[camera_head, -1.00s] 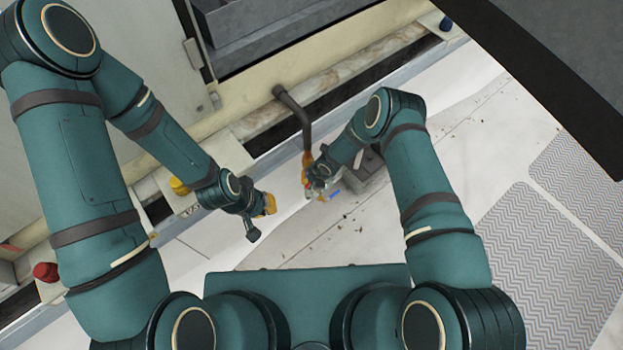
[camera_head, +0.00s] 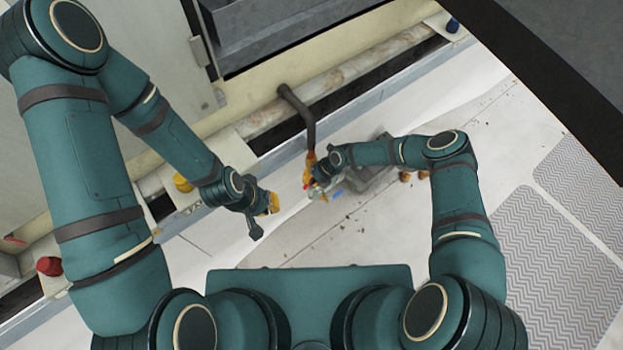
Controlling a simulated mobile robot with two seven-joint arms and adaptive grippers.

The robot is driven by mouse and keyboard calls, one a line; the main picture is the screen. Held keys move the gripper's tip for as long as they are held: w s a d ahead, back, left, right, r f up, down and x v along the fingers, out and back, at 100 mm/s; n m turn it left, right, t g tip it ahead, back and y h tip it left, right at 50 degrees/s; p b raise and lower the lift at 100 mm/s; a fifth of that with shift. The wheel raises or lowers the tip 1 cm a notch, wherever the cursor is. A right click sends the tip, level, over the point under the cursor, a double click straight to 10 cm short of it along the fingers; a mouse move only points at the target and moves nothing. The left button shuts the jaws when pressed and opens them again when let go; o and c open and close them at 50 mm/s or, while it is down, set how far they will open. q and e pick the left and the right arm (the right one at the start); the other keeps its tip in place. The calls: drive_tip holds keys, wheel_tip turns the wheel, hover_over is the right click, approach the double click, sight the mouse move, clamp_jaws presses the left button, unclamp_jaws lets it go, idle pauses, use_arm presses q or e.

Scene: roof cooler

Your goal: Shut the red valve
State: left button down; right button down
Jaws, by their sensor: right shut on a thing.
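The red valve (camera_head: 306,187) shows as a small patch of red by the metal fitting under the dark bent pipe. My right gripper (camera_head: 314,187) is at this fitting, shut on the red valve. Its fingers and the wrist hide most of the handle. A small blue handle (camera_head: 337,194) sits just to the right of it. My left gripper (camera_head: 268,204) hangs to the left of the pipe, apart from it, with yellow-orange parts at its end. I cannot tell whether its fingers are open.
The dark bent pipe (camera_head: 306,113) comes down from the wall ledge, orange at its lower end. A grey block (camera_head: 372,182) stands right of the fitting. Small brown pieces (camera_head: 405,177) lie beyond it. A red cap (camera_head: 49,266) and a yellow cap (camera_head: 182,183) are at left. The pale floor in front is mostly clear.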

drive_tip(key=shift+s+f, duration=0.2)
drive_tip(key=shift+s, duration=0.1)
drive_tip(key=c, duration=1)
unclamp_jaws()
drive_tip(key=shift+w+r, duration=0.1)
drive_tip(key=v, duration=1.2)
